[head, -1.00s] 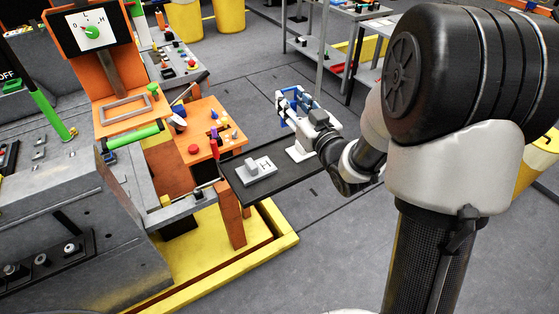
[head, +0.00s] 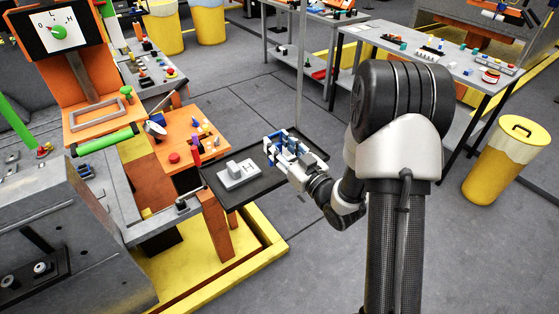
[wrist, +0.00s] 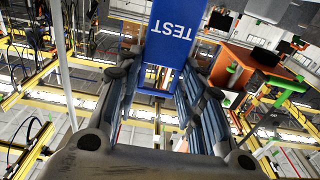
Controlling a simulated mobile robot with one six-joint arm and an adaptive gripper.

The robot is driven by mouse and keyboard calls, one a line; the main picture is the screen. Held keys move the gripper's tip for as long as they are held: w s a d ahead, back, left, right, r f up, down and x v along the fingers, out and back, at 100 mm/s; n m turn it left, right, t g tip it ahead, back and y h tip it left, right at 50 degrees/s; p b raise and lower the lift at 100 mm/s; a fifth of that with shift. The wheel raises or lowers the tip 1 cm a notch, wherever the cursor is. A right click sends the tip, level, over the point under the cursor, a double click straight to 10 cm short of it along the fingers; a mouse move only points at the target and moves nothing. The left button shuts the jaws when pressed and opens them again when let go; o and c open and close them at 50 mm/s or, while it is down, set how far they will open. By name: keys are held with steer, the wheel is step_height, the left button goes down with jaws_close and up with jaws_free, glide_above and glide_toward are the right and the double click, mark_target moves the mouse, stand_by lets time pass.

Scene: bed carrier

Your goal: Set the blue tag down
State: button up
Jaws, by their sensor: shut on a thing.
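The blue tag (wrist: 172,45) shows large in the wrist view, with white lettering "TEST" upside down. My gripper (wrist: 165,85) is shut on it, a finger on each side. In the head view my gripper (head: 288,146) is over the right part of a dark tray-like shelf (head: 225,200). Blue shows between and around its fingers there, and I cannot separate the tag from the finger parts. I cannot tell the height of the tag above the shelf.
A grey block marked "H" (head: 239,173) sits on the shelf, left of my gripper. A thin grey pole (head: 301,70) rises behind. An orange control panel (head: 185,150) with a red button (head: 174,158) adjoins the shelf's left. Open floor lies behind the shelf.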

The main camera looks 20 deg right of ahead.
steer(key=shift+f+b, duration=0.65)
steer(key=shift+f, duration=1.45)
steer(key=shift+f, duration=0.1)
steer(key=o, duration=0.8)
steer(key=shift+f, duration=0.1)
steer(key=o, duration=0.5)
steer(key=shift+r, duration=0.2)
